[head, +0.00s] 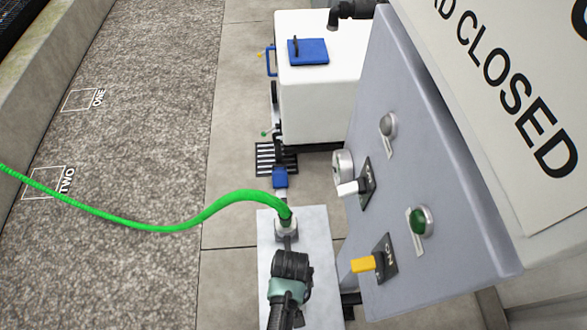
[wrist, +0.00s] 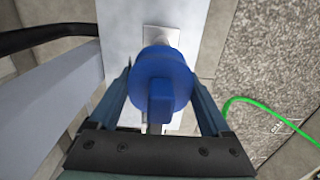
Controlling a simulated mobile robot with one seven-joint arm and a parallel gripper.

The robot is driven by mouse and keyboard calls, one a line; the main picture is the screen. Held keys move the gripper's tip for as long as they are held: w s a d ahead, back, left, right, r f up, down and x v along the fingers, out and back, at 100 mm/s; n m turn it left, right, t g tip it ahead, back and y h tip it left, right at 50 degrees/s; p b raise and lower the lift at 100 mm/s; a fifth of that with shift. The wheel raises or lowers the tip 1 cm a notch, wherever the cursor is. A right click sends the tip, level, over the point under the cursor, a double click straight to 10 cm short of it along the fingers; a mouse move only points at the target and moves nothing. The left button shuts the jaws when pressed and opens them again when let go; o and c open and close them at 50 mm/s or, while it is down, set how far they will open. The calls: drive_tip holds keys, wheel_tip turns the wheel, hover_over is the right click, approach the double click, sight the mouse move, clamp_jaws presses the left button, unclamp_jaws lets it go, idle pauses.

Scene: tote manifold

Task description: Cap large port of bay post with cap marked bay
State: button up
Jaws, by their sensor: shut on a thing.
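In the wrist view my gripper (wrist: 160,112) is shut on the square grip of a round blue cap (wrist: 163,68). No marking shows on it. A pale plate (wrist: 118,30) lies beyond the cap, with a whitish square fitting (wrist: 160,33) partly hidden by it. I cannot tell whether cap and fitting touch. In the head view a pale grey plate (head: 325,230) carries a grey fitting (head: 285,233) where a green hose (head: 235,198) ends. A black and teal piece covers the plate below; I cannot tell whether it is mine. The large port cannot be made out.
A grey sloped cabinet (head: 400,75) with switches and a green lamp (head: 420,220) stands close on the right. A white tank (head: 315,105) with a blue lid (head: 307,51) stands beyond. The green hose runs left across the gravel (head: 140,120).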

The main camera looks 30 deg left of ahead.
drive_tip(key=shift+f+b, duration=2.7)
drive_tip(key=shift+b, duration=0.15)
drive_tip(key=shift+f+b, duration=2.35)
drive_tip(key=shift+f, duration=1)
drive_tip(key=o, duration=1.3)
drive_tip(key=shift+o, duration=0.2)
drive_tip(key=shift+r, duration=0.1)
wheel_tip(320, 180, up, 13)
drive_tip(key=p, duration=0.2)
drive_tip(key=shift+p, duration=0.35)
